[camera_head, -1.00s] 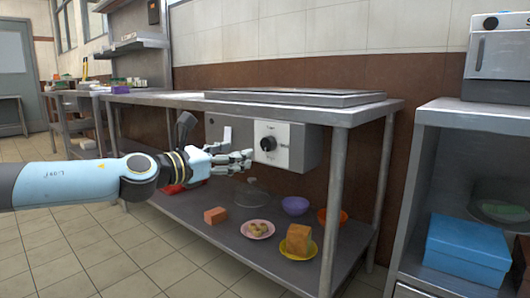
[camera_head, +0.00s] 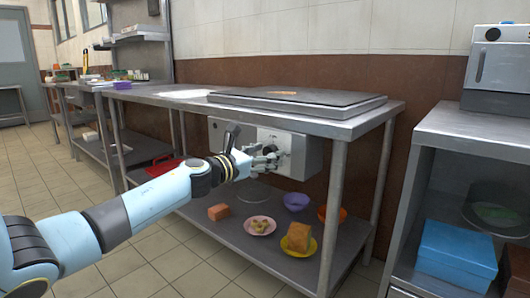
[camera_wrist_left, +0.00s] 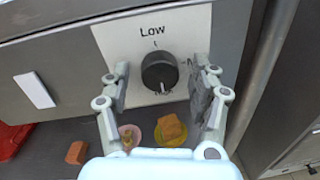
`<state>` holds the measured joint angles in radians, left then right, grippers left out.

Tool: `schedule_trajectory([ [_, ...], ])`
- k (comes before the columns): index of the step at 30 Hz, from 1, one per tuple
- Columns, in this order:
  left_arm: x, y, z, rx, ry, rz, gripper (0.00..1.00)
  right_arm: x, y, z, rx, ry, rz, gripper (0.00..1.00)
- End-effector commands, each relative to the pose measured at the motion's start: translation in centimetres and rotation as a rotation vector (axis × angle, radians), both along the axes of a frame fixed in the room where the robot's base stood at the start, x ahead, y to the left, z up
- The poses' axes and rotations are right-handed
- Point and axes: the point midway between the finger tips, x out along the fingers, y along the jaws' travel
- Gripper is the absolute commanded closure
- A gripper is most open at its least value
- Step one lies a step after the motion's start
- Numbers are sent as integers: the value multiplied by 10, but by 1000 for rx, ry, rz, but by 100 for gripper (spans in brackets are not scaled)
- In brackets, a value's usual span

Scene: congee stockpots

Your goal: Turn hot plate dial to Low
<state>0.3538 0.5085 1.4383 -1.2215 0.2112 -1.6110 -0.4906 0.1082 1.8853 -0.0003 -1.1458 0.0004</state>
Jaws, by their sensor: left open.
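The black round dial (camera_wrist_left: 160,72) sits on a white plate (camera_wrist_left: 118,38) on the grey control box (camera_head: 308,158) under the counter's front edge. In the left wrist view "Low" is printed above the dial. The dial's pale pointer mark is at its lower edge, towards a label that I cannot read. My left gripper (camera_wrist_left: 160,80) is open, with its fingers on either side of the dial; I cannot tell whether they touch it. In the head view the left gripper (camera_head: 262,160) partly hides the dial. My right gripper is not in view.
The flat hot plate (camera_head: 298,101) lies on the steel counter (camera_head: 170,96). Below, a shelf (camera_head: 232,232) holds a purple bowl (camera_head: 296,201), an orange block (camera_head: 218,212) and plates of food. A counter leg (camera_head: 330,210) stands right of the box. A blue box (camera_head: 457,252) is further right.

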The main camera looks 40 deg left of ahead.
Motion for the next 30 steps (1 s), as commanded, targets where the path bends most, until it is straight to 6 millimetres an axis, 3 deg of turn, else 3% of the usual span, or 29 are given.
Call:
schedule_trajectory([
  [7, 0, 0, 0, -1, 0, 0, 41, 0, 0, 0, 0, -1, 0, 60],
  [19, 0, 0, 0, -1, 1, 0, 93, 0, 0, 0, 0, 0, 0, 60],
  [30, 0, 0, -1, -64, 6, 0, 94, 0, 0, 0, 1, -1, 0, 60],
])
